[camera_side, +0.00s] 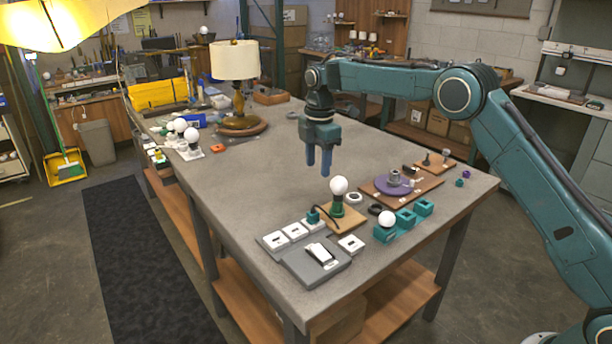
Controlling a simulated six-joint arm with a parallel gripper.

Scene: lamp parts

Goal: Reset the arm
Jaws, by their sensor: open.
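My gripper (319,160) hangs above the middle of the grey table, fingers pointing down, open and empty. Below it and a little to the right, a white bulb (339,186) stands upright on a green socket (337,208) on a small wooden board (350,219). The gripper is apart from the bulb. A second white bulb (387,219) sits in a teal holder (384,235) at the front right.
A lamp with a cream shade (235,60) stands at the back left. A wooden board (429,188) carries a purple disc (392,185) at right. Several white bulbs (191,134) stand along the left edge. A grey switch panel (303,262) lies in front. The table's centre (255,180) is clear.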

